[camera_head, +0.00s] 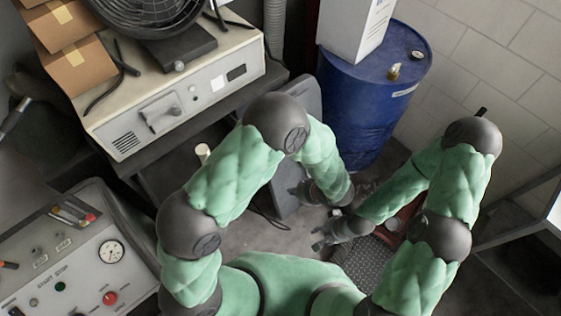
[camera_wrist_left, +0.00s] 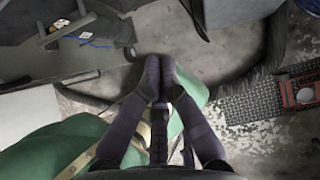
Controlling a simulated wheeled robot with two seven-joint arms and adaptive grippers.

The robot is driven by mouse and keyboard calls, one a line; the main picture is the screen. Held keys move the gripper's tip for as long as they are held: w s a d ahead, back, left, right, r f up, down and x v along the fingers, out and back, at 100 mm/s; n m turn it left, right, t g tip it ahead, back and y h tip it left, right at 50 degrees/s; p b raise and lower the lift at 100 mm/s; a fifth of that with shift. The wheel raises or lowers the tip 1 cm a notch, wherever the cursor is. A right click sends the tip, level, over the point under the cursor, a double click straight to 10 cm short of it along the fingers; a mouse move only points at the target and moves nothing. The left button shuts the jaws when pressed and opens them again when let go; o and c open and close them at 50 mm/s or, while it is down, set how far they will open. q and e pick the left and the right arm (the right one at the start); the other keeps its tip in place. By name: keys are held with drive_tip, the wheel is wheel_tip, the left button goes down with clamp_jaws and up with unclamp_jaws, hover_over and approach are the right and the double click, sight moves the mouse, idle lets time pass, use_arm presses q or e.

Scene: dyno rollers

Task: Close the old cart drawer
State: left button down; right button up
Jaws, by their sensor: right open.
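A dark cart or bench (camera_head: 146,158) stands at the left under a beige machine, partly hidden by my left arm. No drawer can be made out clearly in the head view. In the left wrist view, a dark grey structure (camera_wrist_left: 50,62) at the upper left holds small blue and yellow items; I cannot tell whether it is the drawer. My left gripper (camera_head: 300,192) is over the floor beside a grey panel; its fingertips (camera_wrist_left: 159,66) meet in the left wrist view, with nothing visible between them. My right gripper (camera_head: 322,238) is open, lower and close to the left one.
The beige machine (camera_head: 215,90) carries a fan. A blue drum (camera_head: 375,100) bears a white box (camera_head: 352,25). A control panel (camera_head: 75,260) is at lower left. A red object (camera_wrist_left: 300,92) lies on dark tread plate at right. Bare floor shows between.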

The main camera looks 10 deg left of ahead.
use_arm(q)
wheel_tip(320, 180, up, 4)
drive_tip(key=w+d+m+t, duration=0.2)
drive_tip(key=w, duration=0.1)
drive_tip(key=w+a+f+b, duration=0.1)
drive_tip(key=w+a+f, duration=0.6)
drive_tip(key=a, duration=0.1)
drive_tip(key=shift+a, duration=0.15)
use_arm(e)
drive_tip(key=shift+f, duration=0.35)
use_arm(q)
drive_tip(key=shift+w, duration=0.1)
